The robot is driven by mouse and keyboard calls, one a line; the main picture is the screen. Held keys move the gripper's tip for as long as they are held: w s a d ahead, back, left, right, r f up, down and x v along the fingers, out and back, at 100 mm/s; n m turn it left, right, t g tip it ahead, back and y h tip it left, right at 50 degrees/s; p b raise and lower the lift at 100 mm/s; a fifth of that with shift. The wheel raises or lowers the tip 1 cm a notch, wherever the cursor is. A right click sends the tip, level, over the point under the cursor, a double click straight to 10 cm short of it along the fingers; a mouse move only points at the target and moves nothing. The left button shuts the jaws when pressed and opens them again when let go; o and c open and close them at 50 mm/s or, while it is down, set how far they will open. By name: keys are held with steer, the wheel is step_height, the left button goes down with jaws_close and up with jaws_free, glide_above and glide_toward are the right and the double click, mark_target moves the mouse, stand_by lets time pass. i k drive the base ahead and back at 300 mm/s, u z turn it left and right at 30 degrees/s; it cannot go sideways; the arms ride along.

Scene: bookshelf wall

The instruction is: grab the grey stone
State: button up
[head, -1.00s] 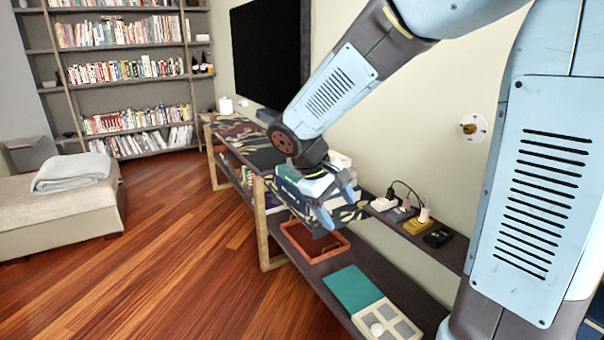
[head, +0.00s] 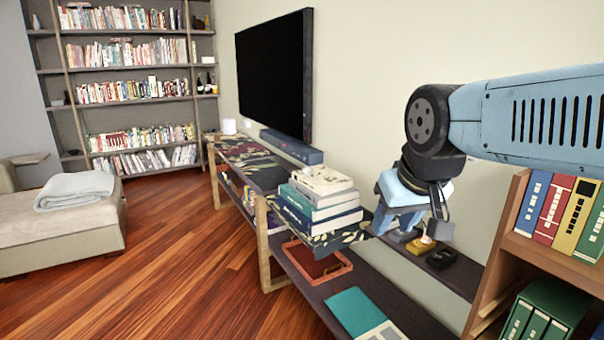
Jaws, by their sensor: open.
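My gripper (head: 411,222) points down with its fingers apart, above the back ledge of the low shelf, right of the book stack. A small grey object (head: 402,236) shows below and between the fingers, partly hidden by them. I cannot tell whether it is the grey stone, or whether the fingers touch it. I make out no other clear grey stone. A yellow object (head: 420,246) and a black object (head: 441,259) sit on the ledge to its right.
A book stack (head: 315,212) with a pale object (head: 322,179) on top stands left of my gripper. A reddish tray (head: 318,268) and a teal book (head: 356,311) lie on the lower shelf. A wooden bookcase (head: 515,205) stands close at right. The wood floor at left is clear.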

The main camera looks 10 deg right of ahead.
mark_target(307, 170)
steer(key=u, duration=1.15)
steer(key=i, duration=5.9)
steer(key=z, duration=0.2)
